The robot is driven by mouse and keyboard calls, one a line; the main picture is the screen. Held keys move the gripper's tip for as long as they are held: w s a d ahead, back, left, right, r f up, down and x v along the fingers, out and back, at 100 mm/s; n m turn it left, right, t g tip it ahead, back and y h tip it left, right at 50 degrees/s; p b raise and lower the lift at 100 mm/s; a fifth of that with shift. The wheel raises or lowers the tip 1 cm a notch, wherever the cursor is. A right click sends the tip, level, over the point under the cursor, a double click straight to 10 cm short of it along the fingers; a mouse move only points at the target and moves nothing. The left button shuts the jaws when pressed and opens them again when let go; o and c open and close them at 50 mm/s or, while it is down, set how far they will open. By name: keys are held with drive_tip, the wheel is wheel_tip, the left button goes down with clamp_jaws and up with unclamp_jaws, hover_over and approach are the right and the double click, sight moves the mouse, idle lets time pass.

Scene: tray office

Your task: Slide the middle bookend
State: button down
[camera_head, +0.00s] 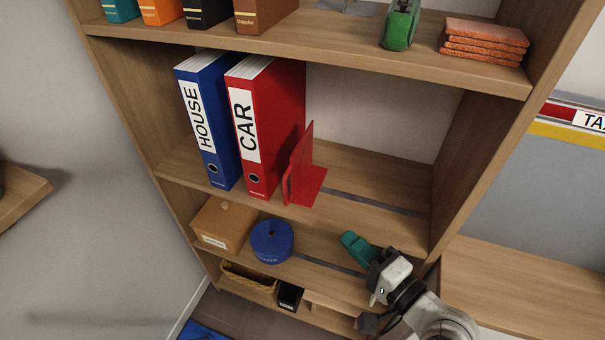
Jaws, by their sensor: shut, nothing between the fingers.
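The red bookend (306,181) stands upright on the middle shelf, with its base flat on the board. It is just right of the red CAR binder (284,110); I cannot tell whether they touch. A dark rail (372,202) runs along the shelf to the right of the bookend. My gripper (350,240), with teal fingers, is shut and empty. It shows below and right of the bookend, apart from it, over the lower shelf's right part in the picture.
The blue HOUSE binder (211,120) stands left of the red one. The middle shelf's right side (390,185) is clear. A wooden box (224,224) and a blue round tin (272,242) sit below. The upper shelf holds a green tape dispenser (401,25) and stacked reddish tiles (483,42).

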sight(284, 193)
drive_tip(key=w+a+r+m+p, duration=0.1)
drive_tip(key=w+a+r+p, duration=0.1)
drive_tip(key=w+a, duration=0.7)
drive_tip(key=shift+a+t+p, duration=0.4)
drive_tip(key=shift+a+p, duration=0.35)
drive_tip(key=shift+p, duration=0.05)
drive_tip(key=a, duration=0.1)
drive_tip(key=w+a+p, duration=0.1)
drive_tip(key=a, duration=0.1)
drive_tip(key=shift+w+a+r, duration=0.1)
drive_tip(key=shift+a+r, duration=0.05)
drive_tip(key=shift+r, duration=0.05)
drive_tip(key=shift+w+a+f+p, duration=0.1)
drive_tip(key=shift+w+a+p, duration=0.05)
drive_tip(key=shift+a+p, duration=0.3)
